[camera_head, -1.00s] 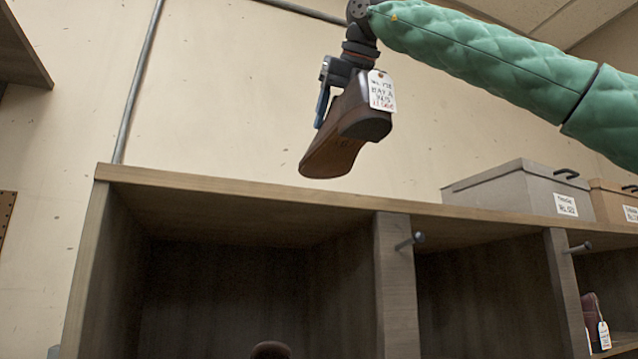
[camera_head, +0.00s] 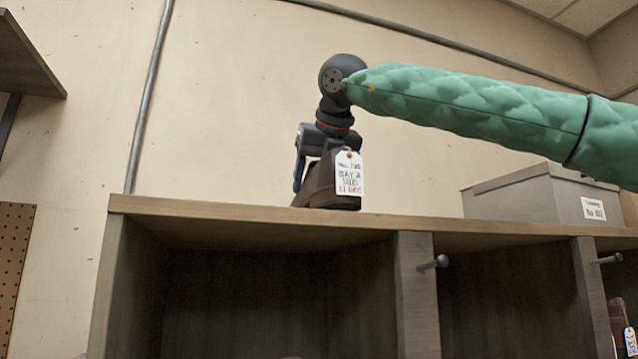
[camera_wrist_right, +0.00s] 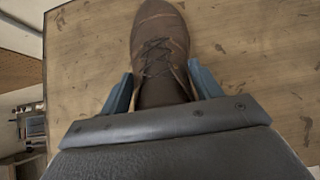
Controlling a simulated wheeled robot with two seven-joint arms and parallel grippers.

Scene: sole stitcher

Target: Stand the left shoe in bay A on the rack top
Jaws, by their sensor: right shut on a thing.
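The brown laced shoe (camera_head: 320,186) is upright at the front of the rack top (camera_head: 230,214), toe away from my arm in the right wrist view (camera_wrist_right: 158,35). A white tag (camera_head: 349,174) with "BAY A" lettering hangs from its heel. My right gripper (camera_wrist_right: 160,88) is shut on the shoe near its ankle opening, with a blue finger on each side. In the head view the sole meets the line of the rack's front edge; I cannot tell whether it bears fully on the wood. No bay marking shows on the top. My left gripper is out of view.
A lidded grey box (camera_head: 545,192) stands on the rack top to the right. Pegs (camera_head: 434,263) stick out of the rack front below. Bare, stained wood (camera_wrist_right: 255,50) surrounds the shoe. A wall shelf (camera_head: 25,60) is at upper left.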

